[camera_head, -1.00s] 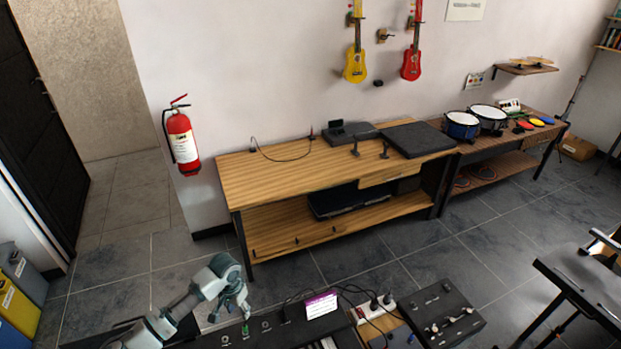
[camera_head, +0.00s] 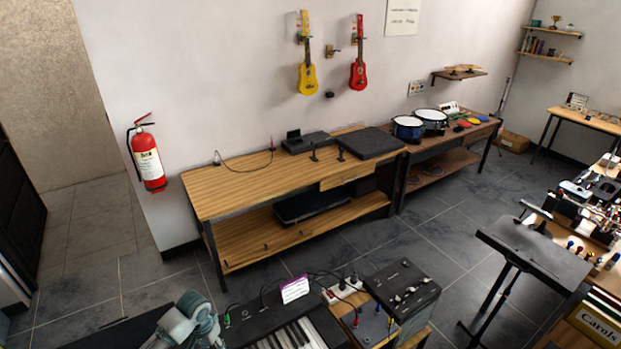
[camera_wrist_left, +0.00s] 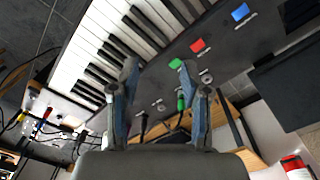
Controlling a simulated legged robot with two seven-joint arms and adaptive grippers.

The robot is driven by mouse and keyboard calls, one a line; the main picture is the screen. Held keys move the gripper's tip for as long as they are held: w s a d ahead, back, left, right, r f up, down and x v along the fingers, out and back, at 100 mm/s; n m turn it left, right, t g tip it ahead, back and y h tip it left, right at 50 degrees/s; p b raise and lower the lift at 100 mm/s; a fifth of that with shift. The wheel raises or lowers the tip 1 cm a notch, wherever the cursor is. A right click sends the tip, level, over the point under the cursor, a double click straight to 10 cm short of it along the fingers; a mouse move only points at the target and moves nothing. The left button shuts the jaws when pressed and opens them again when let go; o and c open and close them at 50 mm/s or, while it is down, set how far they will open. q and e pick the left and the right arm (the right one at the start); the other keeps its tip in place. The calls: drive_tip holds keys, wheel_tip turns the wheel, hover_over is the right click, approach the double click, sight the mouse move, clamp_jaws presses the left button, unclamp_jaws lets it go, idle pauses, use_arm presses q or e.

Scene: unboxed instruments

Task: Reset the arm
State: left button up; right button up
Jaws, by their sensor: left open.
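My left arm (camera_head: 186,325) shows at the bottom edge of the head view, beside the left end of a black keyboard (camera_head: 262,318). Its fingers cannot be made out clearly there. In the left wrist view my left gripper (camera_wrist_left: 156,75) is open, with two separate fingers and nothing held between them. Beyond the fingers is the keyboard (camera_wrist_left: 88,62), with its keys, knobs and a green plug (camera_wrist_left: 181,100). I cannot tell the exact gap to the keyboard. My right gripper is in neither view.
A mixer box (camera_head: 402,290) and a power strip (camera_head: 343,290) with cables sit right of the keyboard. A black stand (camera_head: 535,250) is further right. A wooden workbench (camera_head: 240,188) lines the wall, with free floor (camera_head: 150,285) in front. A fire extinguisher (camera_head: 148,160) hangs left.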

use_arm(q)
drive_tip(key=s+d+f+m+t+h, duration=0.2)
drive_tip(key=s+d+f, duration=0.5)
drive_tip(key=s+d, duration=0.55)
drive_tip(key=s+a+r+n+t+y, duration=0.1)
drive_tip(key=s+a+n+t+y, duration=0.2)
drive_tip(key=s, duration=1)
wheel_tip(320, 180, down, 30)
drive_tip(key=s+a+g+h+b, duration=0.1)
drive_tip(key=s+a+g+b, duration=0.1)
drive_tip(key=g+b, duration=0.15)
drive_tip(key=s+a+f+b, duration=0.2)
drive_tip(key=s+f+b, duration=0.1)
drive_tip(key=s+f, duration=1.4)
drive_tip(key=shift+s+a+f, duration=0.25)
drive_tip(key=shift+a+f, duration=0.15)
drive_tip(key=shift+f, duration=0.4)
drive_tip(key=shift+s+g, duration=0.15)
drive_tip(key=shift+g, duration=0.1)
drive_tip(key=shift+c, duration=0.4)
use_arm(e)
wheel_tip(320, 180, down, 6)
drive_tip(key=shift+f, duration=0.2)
